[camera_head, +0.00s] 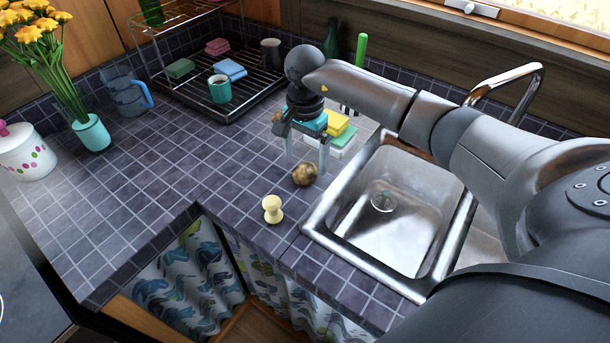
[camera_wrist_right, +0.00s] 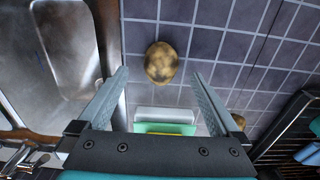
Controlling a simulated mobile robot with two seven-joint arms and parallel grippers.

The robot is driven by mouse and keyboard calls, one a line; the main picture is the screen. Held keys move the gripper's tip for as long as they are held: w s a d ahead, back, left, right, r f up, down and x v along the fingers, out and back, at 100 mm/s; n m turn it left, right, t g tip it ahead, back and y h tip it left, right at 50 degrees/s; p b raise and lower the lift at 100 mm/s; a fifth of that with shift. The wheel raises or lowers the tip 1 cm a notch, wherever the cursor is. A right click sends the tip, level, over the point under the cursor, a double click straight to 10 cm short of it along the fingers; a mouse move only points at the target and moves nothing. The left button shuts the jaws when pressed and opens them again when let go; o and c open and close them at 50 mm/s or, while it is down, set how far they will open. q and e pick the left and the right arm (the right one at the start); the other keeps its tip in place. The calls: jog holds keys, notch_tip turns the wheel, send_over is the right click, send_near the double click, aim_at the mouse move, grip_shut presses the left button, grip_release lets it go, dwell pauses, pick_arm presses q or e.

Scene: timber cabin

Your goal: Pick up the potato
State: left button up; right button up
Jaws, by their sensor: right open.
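The potato (camera_head: 305,174), brown and roundish with darker patches, lies on the dark tiled counter just left of the sink. My right gripper (camera_head: 307,158) is open and empty, pointing down close to the potato in the head view. In the right wrist view the potato (camera_wrist_right: 161,62) shows ahead of the right gripper (camera_wrist_right: 159,78), between the lines of its two spread fingers. I cannot tell the exact gap between fingers and potato. My left gripper is not in view.
The metal sink (camera_head: 345,234) is right of the potato. A pale yellow knob-shaped object (camera_head: 272,209) stands near the counter's front edge. Several sponges (camera_head: 337,123) lie behind the gripper. A dish rack (camera_head: 245,103) stands at the back. The counter's left part is mostly clear.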

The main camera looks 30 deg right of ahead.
aim_at(305, 167)
notch_tip(305, 167, down, 5)
jog(key=b, duration=0.2)
jog(key=shift+w+r+b, duration=0.1)
jog(key=shift+r+b, duration=0.1)
jog(key=shift+b, duration=0.2)
jog(key=shift+r, duration=0.1)
jog(key=shift+c, duration=0.4)
jog(key=c, duration=1.4)
jog(key=shift+r, duration=0.1)
